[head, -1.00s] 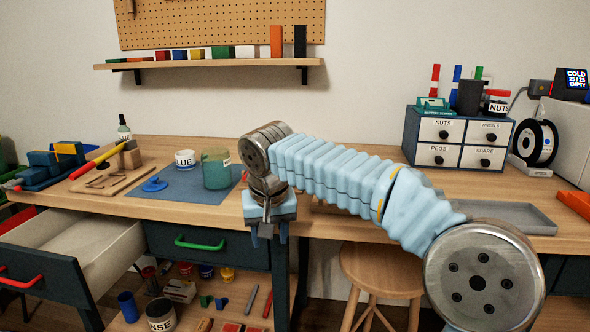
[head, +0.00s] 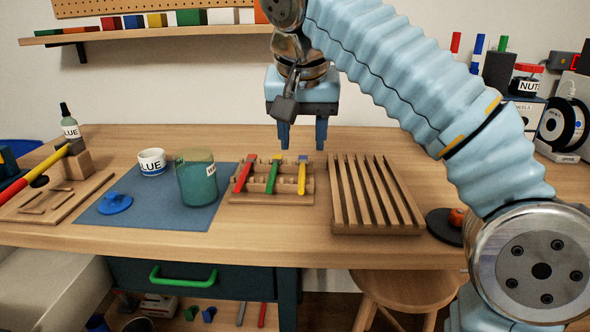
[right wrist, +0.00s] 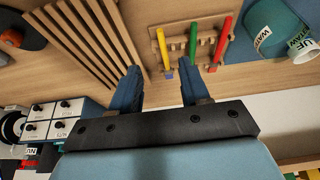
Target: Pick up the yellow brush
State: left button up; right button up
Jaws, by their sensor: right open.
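The yellow brush (head: 302,178) with a blue end lies in the right part of a small wooden rack (head: 262,198) on the table. It also shows in the right wrist view (right wrist: 162,46). A green brush (head: 273,177) and a red brush (head: 244,175) lie to its left in the same rack. My right gripper (head: 302,142) is open and empty, fingers pointing down, above and apart from the rack. In the right wrist view the yellow brush appears beyond the gap between the fingertips (right wrist: 160,80). My left gripper is not in view.
A slatted wooden rack (head: 376,228) stands right of the brush rack. A teal jar (head: 197,184) and a white cup (head: 152,162) stand on a blue mat (head: 170,213) to the left. A stool (head: 395,288) is below the table edge.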

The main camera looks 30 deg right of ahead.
jog(key=b, duration=0.1)
send_near(301, 185)
notch_tip(301, 185, down, 2)
jog(key=x, duration=0.2)
jog(key=b+x, duration=0.1)
jog(key=x, duration=0.3)
jog(key=shift+w+d+f, duration=0.15)
jog(key=shift+w+d, duration=0.1)
jog(key=shift+w, duration=0.15)
grip_shut()
